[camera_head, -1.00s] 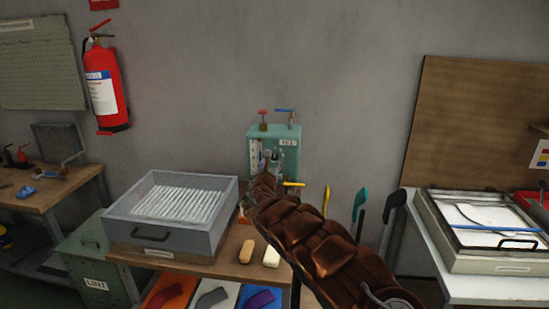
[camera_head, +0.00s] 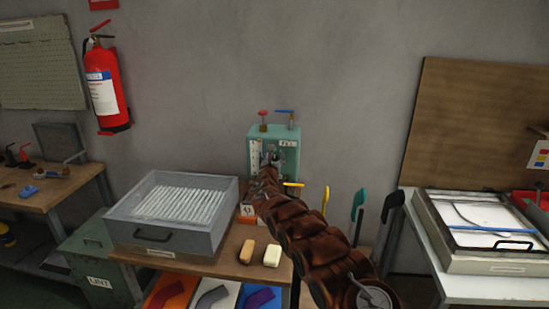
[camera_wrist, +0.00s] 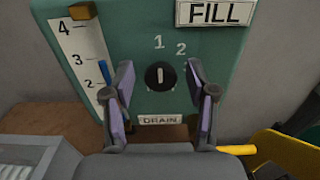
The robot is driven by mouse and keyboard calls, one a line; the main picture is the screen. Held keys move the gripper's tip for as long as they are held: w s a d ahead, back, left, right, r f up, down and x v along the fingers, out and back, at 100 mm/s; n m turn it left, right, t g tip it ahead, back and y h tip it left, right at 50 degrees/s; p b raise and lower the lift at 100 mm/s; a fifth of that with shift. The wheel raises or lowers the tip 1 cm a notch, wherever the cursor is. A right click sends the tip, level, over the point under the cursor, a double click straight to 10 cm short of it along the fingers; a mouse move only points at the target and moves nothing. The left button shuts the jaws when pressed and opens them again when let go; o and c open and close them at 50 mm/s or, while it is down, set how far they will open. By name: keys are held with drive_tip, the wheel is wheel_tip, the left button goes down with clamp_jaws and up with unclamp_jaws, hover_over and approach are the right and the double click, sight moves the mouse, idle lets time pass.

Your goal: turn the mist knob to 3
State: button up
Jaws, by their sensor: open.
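The mist knob is a round black knob (camera_wrist: 159,76) with a white line on the green panel of the box (camera_wrist: 140,28). My gripper (camera_wrist: 160,68) is open, with one finger on each side of the knob and gaps showing between. In the head view the green box (camera_head: 288,133) stands against the wall, with my gripper (camera_head: 271,158) in front of its face, hiding the knob.
A level scale (camera_wrist: 75,60) with a blue mark and a brass block is left of the knob. A FILL plate (camera_wrist: 214,13) is upper right, a DRAIN plate (camera_wrist: 160,119) below. A yellow handle (camera_wrist: 275,150) lies lower right. A grey tray (camera_head: 160,238) stands left of the box.

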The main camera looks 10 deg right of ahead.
drive_tip(key=shift+w+d, duration=0.1)
drive_tip(key=shift+w, duration=0.05)
drive_tip(key=shift+f, duration=0.1)
clamp_jaws()
idle(0.5)
